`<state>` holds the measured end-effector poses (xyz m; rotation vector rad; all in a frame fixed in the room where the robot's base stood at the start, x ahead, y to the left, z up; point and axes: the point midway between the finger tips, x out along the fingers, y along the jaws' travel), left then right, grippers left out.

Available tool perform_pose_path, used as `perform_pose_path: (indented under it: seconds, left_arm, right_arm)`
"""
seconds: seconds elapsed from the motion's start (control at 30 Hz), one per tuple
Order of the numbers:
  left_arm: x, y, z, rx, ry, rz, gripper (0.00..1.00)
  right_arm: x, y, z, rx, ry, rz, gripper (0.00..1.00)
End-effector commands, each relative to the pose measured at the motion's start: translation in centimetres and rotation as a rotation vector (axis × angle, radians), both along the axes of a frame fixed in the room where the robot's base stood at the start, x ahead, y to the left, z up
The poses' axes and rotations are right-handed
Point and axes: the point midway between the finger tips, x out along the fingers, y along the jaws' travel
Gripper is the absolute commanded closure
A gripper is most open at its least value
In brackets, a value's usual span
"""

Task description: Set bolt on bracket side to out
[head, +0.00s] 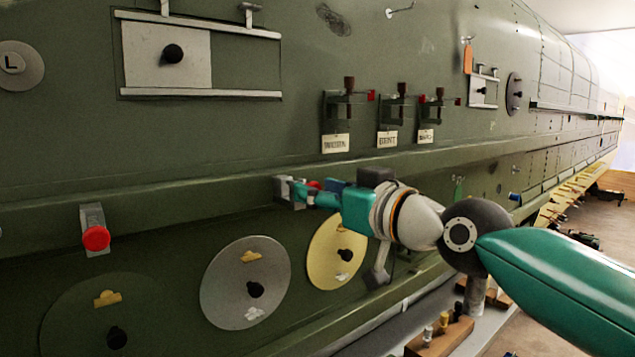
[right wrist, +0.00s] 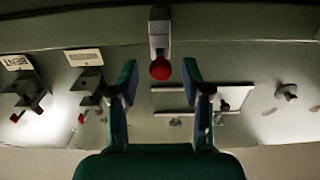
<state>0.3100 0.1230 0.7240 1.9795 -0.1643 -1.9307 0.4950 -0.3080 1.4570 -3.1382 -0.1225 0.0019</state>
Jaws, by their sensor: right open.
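A red knob (right wrist: 160,68) on a pale grey bracket (right wrist: 158,32) shows in the right wrist view, lying between my open fingers. I take it for the bolt; in the head view its red top (head: 314,185) shows only partly, behind my gripper. My right gripper (head: 288,191) is open and close to the green ledge; it also frames the knob in the right wrist view (right wrist: 160,82). I cannot tell whether the fingers touch it, nor whether the bolt is in or out. A similar red knob on a grey bracket (head: 96,238) sits further left. My left gripper is out of view.
Several labelled latches (head: 347,105) with red tips are above the ledge (head: 200,185). A sliding white panel (head: 165,55) is at upper left. Round discs with black knobs, one grey (head: 245,280) and one yellow (head: 325,262), are below. A wooden block (head: 440,338) lies at lower right.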

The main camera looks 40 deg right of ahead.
Motion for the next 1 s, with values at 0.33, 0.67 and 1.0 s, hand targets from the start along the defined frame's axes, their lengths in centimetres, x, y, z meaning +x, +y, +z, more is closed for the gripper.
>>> perform_pose_path:
  seconds: [0.33,0.67,1.0]
  left_arm:
    - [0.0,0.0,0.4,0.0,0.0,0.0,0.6]
    - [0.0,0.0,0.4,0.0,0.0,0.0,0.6]
    - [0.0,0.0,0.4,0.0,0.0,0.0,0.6]
  right_arm:
    - [2.1,0.2,0.0,0.0,-0.001,0.001,0.52]
    - [2.0,0.2,0.0,-0.001,-0.001,0.001,0.75]
    - [2.0,0.2,0.0,-0.001,-0.001,0.001,1.0]
